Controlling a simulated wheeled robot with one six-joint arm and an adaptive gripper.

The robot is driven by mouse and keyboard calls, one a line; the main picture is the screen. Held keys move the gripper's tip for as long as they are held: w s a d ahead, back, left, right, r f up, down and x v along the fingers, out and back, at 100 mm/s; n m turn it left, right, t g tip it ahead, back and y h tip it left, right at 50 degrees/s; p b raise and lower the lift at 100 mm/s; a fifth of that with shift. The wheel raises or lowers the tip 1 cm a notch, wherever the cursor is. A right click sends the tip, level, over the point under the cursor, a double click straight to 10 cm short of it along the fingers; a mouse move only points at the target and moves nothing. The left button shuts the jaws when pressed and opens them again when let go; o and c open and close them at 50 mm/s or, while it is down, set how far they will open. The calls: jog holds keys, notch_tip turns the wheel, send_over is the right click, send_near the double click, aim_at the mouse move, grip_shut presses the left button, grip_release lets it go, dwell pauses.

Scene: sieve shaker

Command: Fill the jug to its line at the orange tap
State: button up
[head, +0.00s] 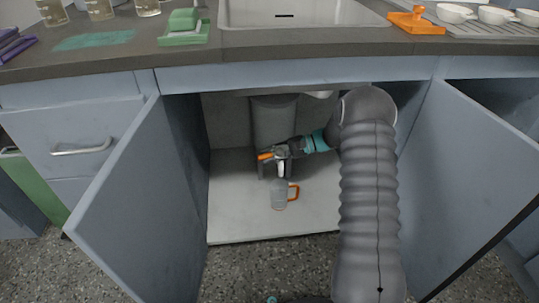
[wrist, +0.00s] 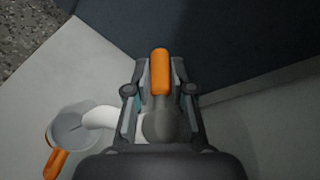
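The clear jug (head: 279,194) with an orange handle stands upright on the cabinet floor under the sink. It also shows at the lower left of the wrist view (wrist: 70,132); I cannot make out its line or any water in it. The tap's orange lever (head: 265,156) sits above the jug in the head view. In the wrist view the lever (wrist: 160,72) points up the picture, and the pale spout (wrist: 100,117) reaches over the jug's mouth. My gripper (head: 284,150) is at the tap. Its fingers (wrist: 160,92) stand apart on both sides of the lever, with gaps showing.
Two open cabinet doors (head: 125,190) (head: 455,175) flank the opening. A grey cylinder (head: 273,120) stands behind the tap. The white cabinet floor (head: 235,215) is clear around the jug. The counter edge (head: 250,68) runs above my arm.

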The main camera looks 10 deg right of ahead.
jog(key=shift+o, duration=1.4)
jog(key=v, duration=0.7)
jog(key=shift+d, duration=0.25)
